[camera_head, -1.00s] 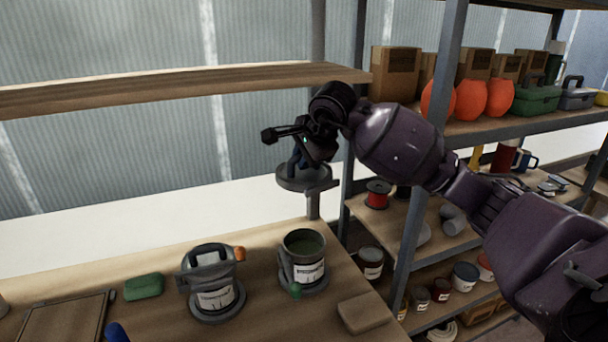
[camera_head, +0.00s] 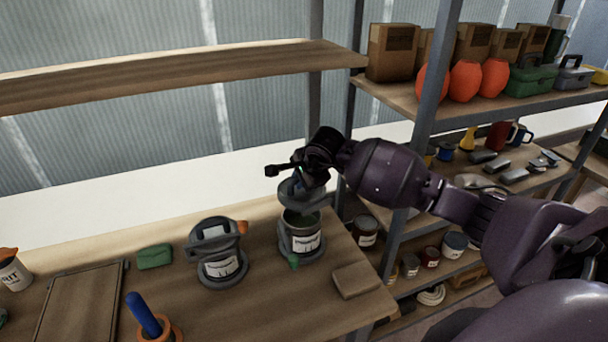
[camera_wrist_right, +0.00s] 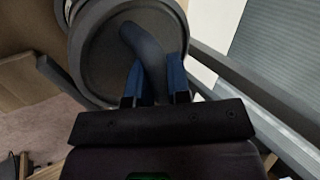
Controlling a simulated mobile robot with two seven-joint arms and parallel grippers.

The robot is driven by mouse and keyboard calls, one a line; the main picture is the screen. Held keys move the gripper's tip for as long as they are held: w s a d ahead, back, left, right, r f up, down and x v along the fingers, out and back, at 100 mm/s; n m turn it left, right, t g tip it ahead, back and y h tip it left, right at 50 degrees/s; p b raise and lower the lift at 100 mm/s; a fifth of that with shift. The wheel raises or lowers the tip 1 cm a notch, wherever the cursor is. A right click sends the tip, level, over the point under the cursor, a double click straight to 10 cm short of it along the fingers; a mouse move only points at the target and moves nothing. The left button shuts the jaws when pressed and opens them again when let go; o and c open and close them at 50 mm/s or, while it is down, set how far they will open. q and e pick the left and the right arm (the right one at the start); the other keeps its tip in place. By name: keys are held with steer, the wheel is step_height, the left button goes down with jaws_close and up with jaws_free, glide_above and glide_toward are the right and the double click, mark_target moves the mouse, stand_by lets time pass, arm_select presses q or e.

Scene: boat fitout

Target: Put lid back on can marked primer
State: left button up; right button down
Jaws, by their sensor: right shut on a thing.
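My right gripper (camera_head: 302,184) is shut on the handle of a round grey lid (camera_head: 318,199). It holds the lid just above an open can (camera_head: 304,242), over its back part. The can stands upright in a grey holder with a green knob, and its dark green inside still shows below the lid. Its white label is too small to read surely. In the right wrist view the blue fingertips (camera_wrist_right: 160,80) pinch the dark handle, with the lid (camera_wrist_right: 104,62) beyond them. My left gripper is not in view.
A similar, closed can (camera_head: 221,264) with an orange knob stands to the left. A green block (camera_head: 154,256), a tan block (camera_head: 355,280), a tray (camera_head: 80,300) and a blue-handled tool (camera_head: 143,314) share the bench. A shelf post (camera_head: 428,95) stands close to my right arm.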

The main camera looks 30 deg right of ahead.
mark_target(304, 191)
steer(key=shift+f+b, duration=1.1)
steer(key=shift+f, duration=1.35)
steer(key=shift+f+b, duration=0.75)
steer(key=shift+f, duration=0.15)
steer(key=shift+f, duration=0.1)
steer(key=shift+f+b, duration=0.15)
steer(key=shift+b, duration=0.35)
steer(key=shift+f, duration=0.2)
